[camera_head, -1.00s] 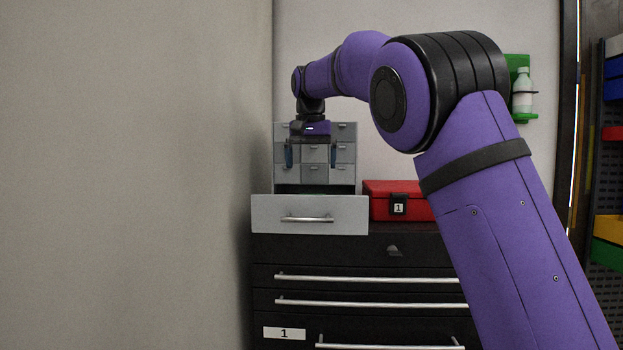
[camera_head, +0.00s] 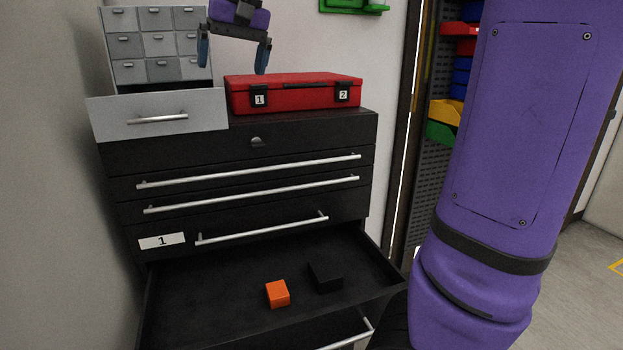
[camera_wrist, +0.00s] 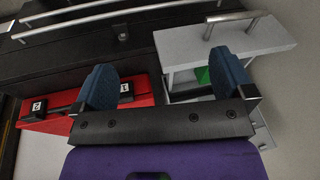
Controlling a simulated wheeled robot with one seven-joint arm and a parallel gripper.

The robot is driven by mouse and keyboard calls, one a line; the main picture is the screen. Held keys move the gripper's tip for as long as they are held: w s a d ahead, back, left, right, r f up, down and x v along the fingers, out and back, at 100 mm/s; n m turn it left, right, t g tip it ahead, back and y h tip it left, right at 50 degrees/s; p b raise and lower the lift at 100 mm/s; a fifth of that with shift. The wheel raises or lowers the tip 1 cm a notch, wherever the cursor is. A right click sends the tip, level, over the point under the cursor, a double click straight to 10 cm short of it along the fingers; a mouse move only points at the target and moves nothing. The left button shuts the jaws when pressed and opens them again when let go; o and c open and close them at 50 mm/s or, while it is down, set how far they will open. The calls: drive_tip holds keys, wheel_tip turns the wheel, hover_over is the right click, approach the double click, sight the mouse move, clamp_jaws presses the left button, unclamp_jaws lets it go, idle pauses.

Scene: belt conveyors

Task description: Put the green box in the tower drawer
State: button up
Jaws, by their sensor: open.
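The tower (camera_head: 158,50) is a grey block of small drawers on a black cabinet. Its wide bottom drawer (camera_head: 158,113) is pulled out, with a silver bar handle. In the wrist view the drawer (camera_wrist: 228,45) is seen from above and behind its front. A green patch, likely the green box (camera_wrist: 203,75), shows inside this drawer, partly hidden by a finger; the head view does not show it. My gripper (camera_head: 233,56) is open and empty, right of the tower and above the red case. It also shows in the wrist view (camera_wrist: 165,85).
The red case (camera_head: 293,93) lies right of the tower on the black cabinet (camera_head: 240,150). A lower cabinet drawer (camera_head: 215,290) is open and holds an orange block (camera_head: 277,293) and a black block (camera_head: 325,276). A wall stands close on the left.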

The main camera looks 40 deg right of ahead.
drive_tip(key=s+a+f+n+t, duration=0.1)
drive_tip(key=s+f, duration=0.6)
drive_tip(key=s, duration=0.4)
drive_tip(key=s+a+f+n+t+h, duration=0.1)
drive_tip(key=s+f+n, duration=0.1)
drive_tip(key=s+f, duration=0.6)
drive_tip(key=s, duration=0.4)
drive_tip(key=shift+s+f, duration=0.2)
drive_tip(key=shift+f, duration=0.05)
